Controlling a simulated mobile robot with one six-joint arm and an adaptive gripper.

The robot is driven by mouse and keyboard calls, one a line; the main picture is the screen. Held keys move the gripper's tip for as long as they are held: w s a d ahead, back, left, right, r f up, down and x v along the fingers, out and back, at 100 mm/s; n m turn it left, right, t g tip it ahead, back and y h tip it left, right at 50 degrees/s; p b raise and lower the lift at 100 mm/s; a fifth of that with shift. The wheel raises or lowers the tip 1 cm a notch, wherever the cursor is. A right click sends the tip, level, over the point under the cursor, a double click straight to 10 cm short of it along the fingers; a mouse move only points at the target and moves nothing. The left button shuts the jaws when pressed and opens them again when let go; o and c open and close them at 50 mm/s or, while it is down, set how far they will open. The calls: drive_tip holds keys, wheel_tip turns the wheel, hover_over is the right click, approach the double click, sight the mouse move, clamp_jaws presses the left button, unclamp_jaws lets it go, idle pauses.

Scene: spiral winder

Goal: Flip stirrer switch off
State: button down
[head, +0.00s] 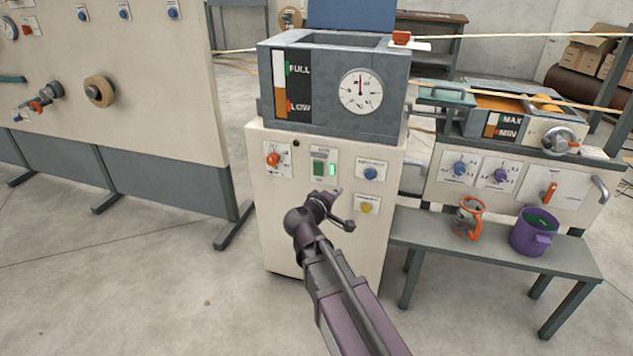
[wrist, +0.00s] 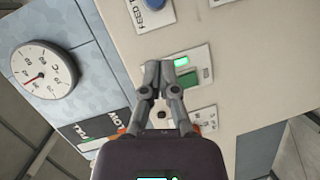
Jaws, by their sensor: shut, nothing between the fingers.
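The green rocker switch (head: 319,168) sits on a white plate on the front of the middle cream cabinet (head: 275,215). A small green lamp (head: 332,170) beside it is lit. I take this for the stirrer switch, but its label is too small to read. In the wrist view the rocker (wrist: 188,78) and the lit lamp (wrist: 181,62) show just right of my fingertips. My gripper (wrist: 160,69) is shut and empty, its tips at the plate's left edge; I cannot tell whether they touch. In the head view my gripper (head: 333,194) is just below the switch plate.
An orange-red knob (head: 272,160) is left of the switch; a blue knob (head: 371,174) and a yellow button (head: 366,208) are right. Above is a grey tank (head: 330,110) with a dial (head: 360,92).

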sight(318, 166)
drive_tip(key=w+a+f+n+t+y+b, duration=0.2)
drive_tip(key=a+f+n+t+b, duration=0.2)
drive_tip(key=a+b, duration=0.4)
drive_tip(key=shift+w+a+n+t+y, duration=0.15)
drive_tip(key=shift+a+n+t+y, duration=0.25)
drive_tip(key=shift+a+n, duration=0.45)
drive_tip(key=shift+w+f, duration=0.1)
drive_tip(key=shift+w, duration=0.05)
drive_tip(key=p+x, duration=0.1)
drive_tip(key=x, duration=1.2)
drive_tip(key=shift+w+d+r, duration=0.2)
drive_tip(key=shift+w, duration=0.1)
drive_tip(key=shift+w+d+r, duration=0.1)
drive_tip(key=shift+w+r, duration=0.05)
drive_tip(key=shift+w, duration=0.15)
drive_tip(key=shift+s, duration=0.15)
